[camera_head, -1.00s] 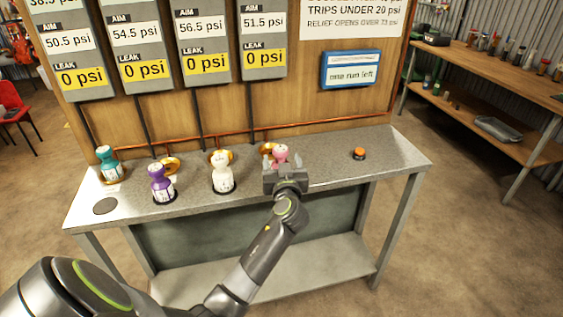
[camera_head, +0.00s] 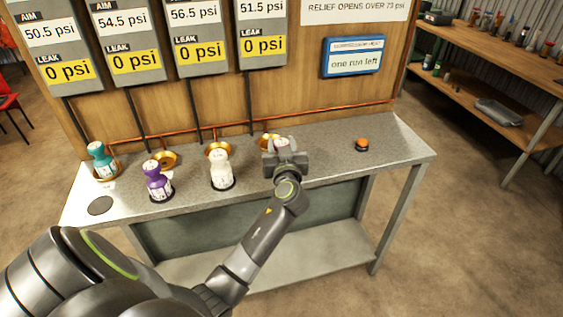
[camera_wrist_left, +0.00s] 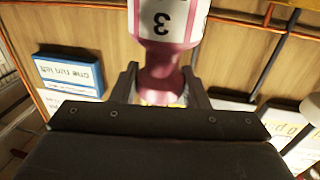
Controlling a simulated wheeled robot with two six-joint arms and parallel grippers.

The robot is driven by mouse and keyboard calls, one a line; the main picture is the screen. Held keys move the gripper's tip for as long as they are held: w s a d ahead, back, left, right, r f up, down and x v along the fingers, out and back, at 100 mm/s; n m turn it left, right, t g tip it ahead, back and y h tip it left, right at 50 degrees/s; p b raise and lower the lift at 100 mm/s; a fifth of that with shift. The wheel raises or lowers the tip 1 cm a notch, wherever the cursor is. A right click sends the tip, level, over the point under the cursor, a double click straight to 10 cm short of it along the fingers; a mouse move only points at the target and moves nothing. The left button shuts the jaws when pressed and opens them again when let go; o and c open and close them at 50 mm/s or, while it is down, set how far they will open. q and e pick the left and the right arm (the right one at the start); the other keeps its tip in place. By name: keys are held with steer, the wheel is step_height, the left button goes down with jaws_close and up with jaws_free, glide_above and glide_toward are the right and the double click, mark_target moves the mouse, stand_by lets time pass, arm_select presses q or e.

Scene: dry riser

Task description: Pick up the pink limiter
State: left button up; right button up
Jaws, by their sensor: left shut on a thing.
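The pink limiter (camera_wrist_left: 165,75) is between the fingers of my left gripper (camera_wrist_left: 163,88) in the left wrist view. It has a pink neck and a white label with a "3". In the head view my left gripper (camera_head: 284,160) is shut on it at the right part of the bench, and the gripper hides most of the limiter (camera_head: 282,142). I cannot tell whether its base is clear of the bench top. My right gripper is not in view.
Brass cups (camera_head: 218,149) sit along the back. An orange button (camera_head: 361,144) is at the right. A dark disc (camera_head: 101,206) lies front left.

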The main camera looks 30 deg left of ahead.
arm_select(q)
jaws_close()
step_height(320, 180, up, 10)
steer(key=s+d+r+m+t+h, duration=0.2)
steer(key=s+d+m+h, duration=0.2)
steer(key=d, duration=0.5)
steer(key=s+d+r+m+t+h, duration=0.2)
steer(key=s+d+r+m+h, duration=0.1)
steer(key=d+h, duration=0.4)
steer(key=shift+s+d+m+h, duration=0.3)
steer(key=shift+s+d+m, duration=0.2)
steer(key=shift+s+d, duration=0.5)
